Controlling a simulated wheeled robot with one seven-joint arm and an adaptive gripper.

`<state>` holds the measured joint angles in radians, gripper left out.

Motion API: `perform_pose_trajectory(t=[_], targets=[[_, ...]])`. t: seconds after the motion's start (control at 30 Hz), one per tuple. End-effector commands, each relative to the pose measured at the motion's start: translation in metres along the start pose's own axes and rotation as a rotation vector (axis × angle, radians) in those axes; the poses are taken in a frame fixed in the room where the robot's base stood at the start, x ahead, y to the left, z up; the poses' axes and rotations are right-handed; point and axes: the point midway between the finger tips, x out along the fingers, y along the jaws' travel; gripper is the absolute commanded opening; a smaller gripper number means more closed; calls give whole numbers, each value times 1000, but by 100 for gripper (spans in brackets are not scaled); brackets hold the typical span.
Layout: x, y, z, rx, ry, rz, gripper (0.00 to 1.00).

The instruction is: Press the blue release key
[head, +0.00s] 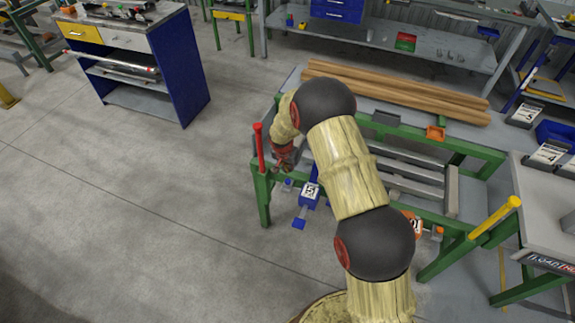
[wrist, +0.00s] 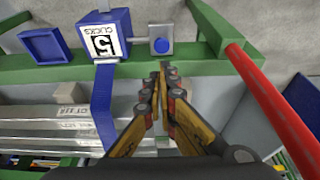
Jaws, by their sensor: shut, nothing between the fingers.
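In the wrist view a round blue button (wrist: 162,46) sits on a small grey plate on the green frame. It also shows in the head view (head: 288,184). Left of it is a blue box (wrist: 103,38) with a white "5 CLICKS" label, also in the head view (head: 309,197). Farther left is a flat square blue piece (wrist: 43,45), seen at the head view's lower side (head: 299,223). None is marked as the release key. My gripper (wrist: 163,68) is shut and empty, its tips just below the button in the picture; contact cannot be told.
A red lever (wrist: 268,95) stands right of my gripper, also in the head view (head: 259,147). Wooden beams (head: 395,90) lie on the table behind my arm. An orange box (head: 411,222) and yellow lever (head: 495,217) are to the right. Floor (head: 130,220) at left is clear.

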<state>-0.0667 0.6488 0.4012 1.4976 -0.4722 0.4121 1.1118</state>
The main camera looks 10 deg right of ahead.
Motion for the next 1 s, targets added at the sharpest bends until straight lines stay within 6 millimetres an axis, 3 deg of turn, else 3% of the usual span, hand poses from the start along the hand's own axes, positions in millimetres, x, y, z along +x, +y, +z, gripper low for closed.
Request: perform_pose_trajectory(t=[0.1,0.3,1.0], targets=[[24,0,0,1,-1,0,0],[48,0,8,0,0,-1,0],[64,0,13,1,1,-1,0]])
